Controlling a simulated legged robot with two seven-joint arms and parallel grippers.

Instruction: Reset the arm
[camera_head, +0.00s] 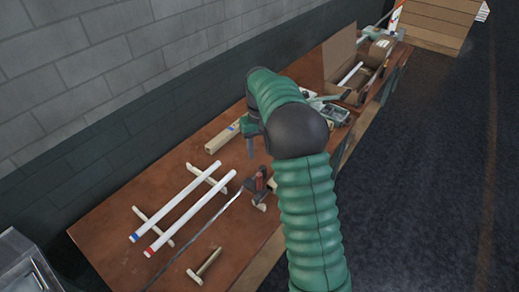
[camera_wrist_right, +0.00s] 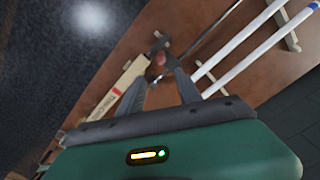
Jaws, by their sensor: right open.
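My green right arm comes up from the bottom of the head view and bends over the workbench. Its gripper (camera_head: 252,150) points down above the brown table top. In the right wrist view the two dark fingers of my right gripper (camera_wrist_right: 160,84) stand apart with nothing held between them. A small clamp-like tool with a reddish part (camera_head: 261,180) stands on the table just below and right of the gripper. It shows beyond the fingertips in the wrist view (camera_wrist_right: 159,58). My left gripper is not in view.
Two white tubes, blue-ended (camera_head: 183,203) and red-ended (camera_head: 192,212), lie across wooden supports. A wooden T-shaped piece (camera_head: 207,264) lies near the front edge. A wooden block (camera_head: 221,138) lies behind the gripper. An open cardboard box (camera_head: 340,62) stands at the far end.

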